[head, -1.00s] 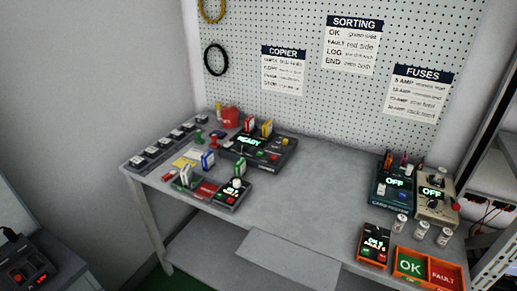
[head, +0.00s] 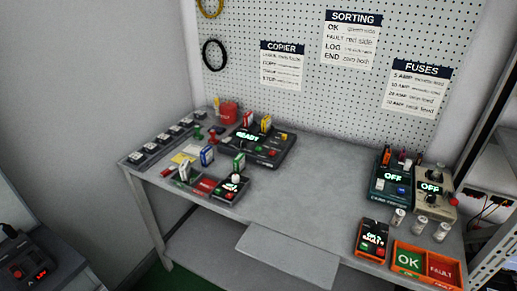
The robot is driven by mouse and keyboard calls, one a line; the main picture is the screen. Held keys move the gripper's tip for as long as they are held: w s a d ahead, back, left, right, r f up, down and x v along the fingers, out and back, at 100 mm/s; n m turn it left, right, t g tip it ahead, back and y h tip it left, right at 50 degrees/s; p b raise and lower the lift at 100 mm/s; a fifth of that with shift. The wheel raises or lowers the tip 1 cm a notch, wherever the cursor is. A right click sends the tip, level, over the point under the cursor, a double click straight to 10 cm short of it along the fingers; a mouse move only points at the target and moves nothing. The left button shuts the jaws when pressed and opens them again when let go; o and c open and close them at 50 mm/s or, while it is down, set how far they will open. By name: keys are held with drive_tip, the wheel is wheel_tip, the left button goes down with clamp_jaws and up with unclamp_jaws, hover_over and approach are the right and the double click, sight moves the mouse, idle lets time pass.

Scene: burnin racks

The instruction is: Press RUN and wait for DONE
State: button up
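The copier (head: 262,150) is a dark box near the back left of the bench, with a lit green READY display (head: 247,136). A yellow-and-white cartridge and a red-and-white cartridge stand upright in its top. Small coloured buttons show on its front right, but their labels are too small to read, so I cannot tell which one is RUN. No DONE text is legible on it. My gripper is not in view.
Two testers (head: 392,180) reading OFF stand at the right with glass jars before them. An orange tray (head: 428,283) marked OK and FAULT sits at the front right. A smaller dark unit (head: 231,190) sits front left. The middle of the bench (head: 300,195) is clear.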

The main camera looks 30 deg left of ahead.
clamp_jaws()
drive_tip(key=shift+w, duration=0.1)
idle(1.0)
